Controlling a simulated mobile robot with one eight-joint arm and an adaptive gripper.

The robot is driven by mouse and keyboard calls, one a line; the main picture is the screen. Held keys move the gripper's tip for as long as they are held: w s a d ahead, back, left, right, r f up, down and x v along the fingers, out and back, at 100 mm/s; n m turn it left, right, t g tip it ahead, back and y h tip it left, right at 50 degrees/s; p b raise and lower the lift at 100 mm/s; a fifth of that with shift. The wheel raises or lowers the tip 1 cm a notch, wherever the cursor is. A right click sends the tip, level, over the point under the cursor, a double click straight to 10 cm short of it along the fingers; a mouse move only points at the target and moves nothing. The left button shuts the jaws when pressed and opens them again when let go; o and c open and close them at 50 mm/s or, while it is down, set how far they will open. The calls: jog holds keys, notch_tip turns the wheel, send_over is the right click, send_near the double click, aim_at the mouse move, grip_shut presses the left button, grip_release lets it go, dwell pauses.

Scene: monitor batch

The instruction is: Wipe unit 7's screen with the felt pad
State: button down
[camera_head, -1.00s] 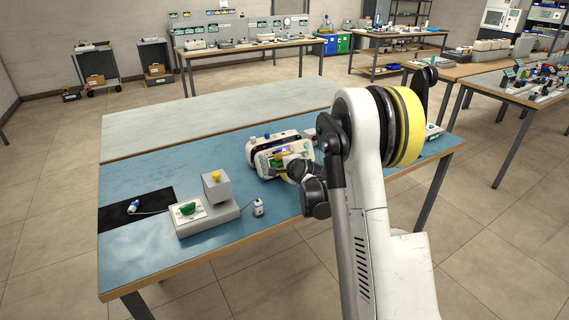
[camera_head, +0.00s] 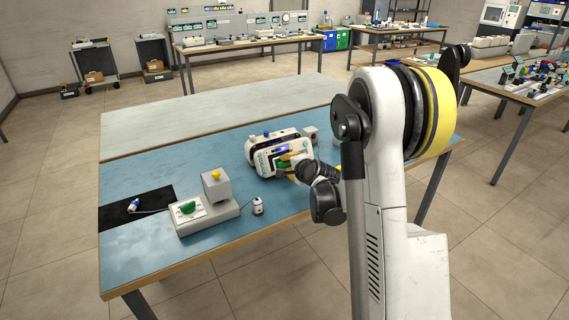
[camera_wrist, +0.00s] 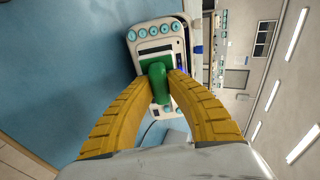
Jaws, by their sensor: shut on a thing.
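A white monitor (camera_head: 264,164) with a dark screen and teal buttons stands on the blue bench top; I cannot read its number. In the wrist view the monitor (camera_wrist: 143,33) is straight ahead, with its buttons along one edge. My gripper's yellow fingers (camera_wrist: 158,88) are shut on a green felt pad (camera_wrist: 158,72). The pad is in front of the screen and covers part of it; I cannot tell whether it touches. In the head view my gripper (camera_head: 288,161) is at the monitor's front, partly hidden by its own wrist.
Another monitor (camera_head: 262,138) stands close behind. A grey device (camera_head: 226,211) with a green piece and a yellow knob stands to the left, beside a small bottle (camera_head: 258,207). A black mat (camera_head: 150,196) lies farther left. The bench's pale back half (camera_head: 220,115) is clear.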

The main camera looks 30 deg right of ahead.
jog(key=shift+p+v, duration=0.3)
jog(key=shift+v, duration=1.2)
